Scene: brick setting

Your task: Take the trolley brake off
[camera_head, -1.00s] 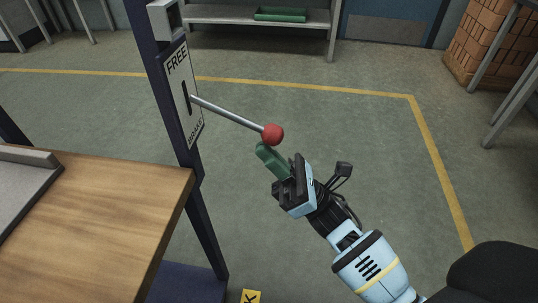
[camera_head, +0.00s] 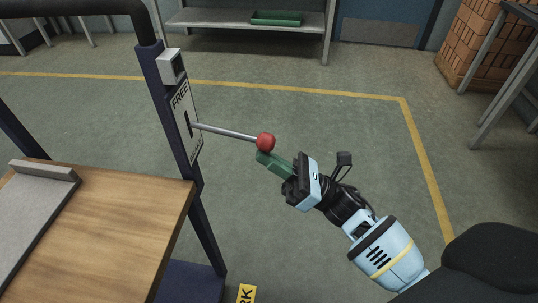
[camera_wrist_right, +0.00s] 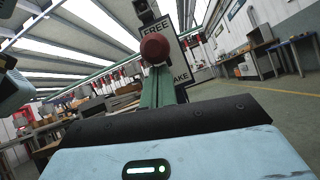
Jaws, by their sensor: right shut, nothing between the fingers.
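The brake lever (camera_head: 228,132) is a grey rod with a red ball knob (camera_head: 265,142). It comes out of a slot in a white plate (camera_head: 181,97) marked FREE at the top, on the trolley's dark blue post. The rod slopes slightly down to the knob. My right gripper (camera_head: 264,157) has its green fingers shut and empty, with the tips just under the knob, touching or nearly so. In the right wrist view the knob (camera_wrist_right: 154,48) sits at the fingertips, in front of the plate (camera_wrist_right: 184,72), whose lower word is partly hidden.
The trolley's wooden deck (camera_head: 110,235) carries a grey flat-topped item (camera_head: 35,205) at the left. A stack of bricks (camera_head: 480,50) and a grey-legged table (camera_head: 510,75) stand at the right. A shelf with a green tray (camera_head: 276,18) is at the back. The floor around the lever is clear.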

